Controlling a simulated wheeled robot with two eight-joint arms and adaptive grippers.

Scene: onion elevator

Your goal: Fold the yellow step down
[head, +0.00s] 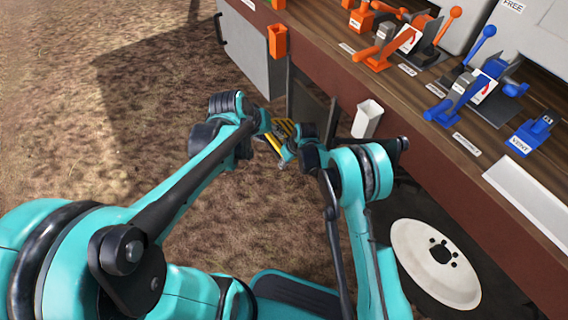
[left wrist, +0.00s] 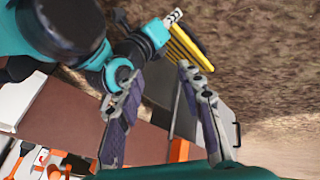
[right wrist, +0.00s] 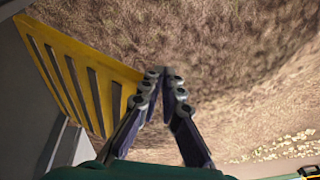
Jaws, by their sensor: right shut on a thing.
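The yellow step (right wrist: 88,75) is a slotted plate at the left of the right wrist view, beside a grey panel. Its tilt is hard to judge. My right gripper (right wrist: 165,80) is shut on the step's outer corner. The step also shows in the left wrist view (left wrist: 188,47), with my right gripper (left wrist: 173,17) at its end. My left gripper (left wrist: 155,70) is open and empty, apart from the step. In the head view the step (head: 281,129) is small and partly hidden by my arms.
A wooden counter with orange levers (head: 380,50) and blue levers (head: 475,88) runs along the right. A grey cabinet (head: 245,55) stands at the back and a white wheel (head: 436,263) lies below the counter. Bare dirt ground (head: 90,140) is open on the left.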

